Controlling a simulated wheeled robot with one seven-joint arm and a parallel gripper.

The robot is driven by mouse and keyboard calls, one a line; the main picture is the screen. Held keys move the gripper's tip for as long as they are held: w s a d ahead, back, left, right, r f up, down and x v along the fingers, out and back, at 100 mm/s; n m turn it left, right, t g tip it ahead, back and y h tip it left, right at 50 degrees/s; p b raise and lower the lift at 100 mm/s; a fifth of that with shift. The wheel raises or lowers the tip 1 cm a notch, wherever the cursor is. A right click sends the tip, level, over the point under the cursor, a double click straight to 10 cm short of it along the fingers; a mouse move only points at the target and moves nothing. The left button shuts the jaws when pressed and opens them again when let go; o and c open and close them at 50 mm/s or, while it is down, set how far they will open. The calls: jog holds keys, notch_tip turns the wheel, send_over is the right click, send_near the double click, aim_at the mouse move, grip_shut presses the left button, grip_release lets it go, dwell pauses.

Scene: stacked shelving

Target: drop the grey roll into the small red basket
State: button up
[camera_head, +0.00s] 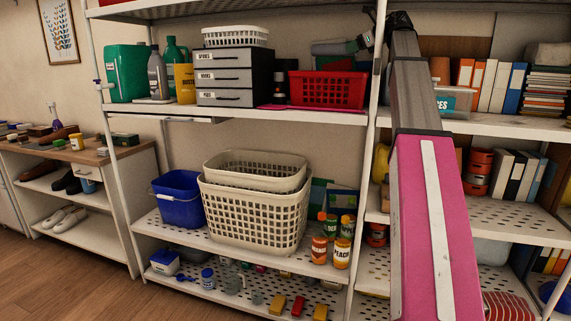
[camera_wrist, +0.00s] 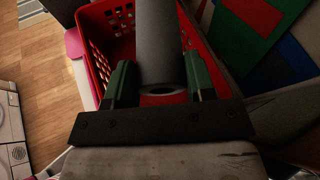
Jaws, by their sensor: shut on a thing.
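The small red basket (camera_head: 328,90) stands on the upper shelf, to the right of the grey drawer unit. My gripper (camera_head: 352,46) is above the basket's right part, near the shelf upright. Its green fingers are shut on the grey roll (camera_head: 327,47), which is held above the basket, apart from its rim. In the wrist view the grey roll (camera_wrist: 161,40) lies between the two fingers of my gripper (camera_wrist: 159,68). The red basket (camera_wrist: 100,40) shows behind and around it. The roll hides part of the basket's inside.
The drawer unit (camera_head: 235,76) with a white basket (camera_head: 235,36) on top stands left of the red basket. A shelf upright (camera_head: 375,100) runs close to my arm. Another shelf board (camera_head: 245,3) is above. Flat green and blue items (camera_wrist: 255,25) lie beside the basket.

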jog(key=shift+f, duration=2.1)
jog(key=o, duration=1)
jog(key=v, duration=1.1)
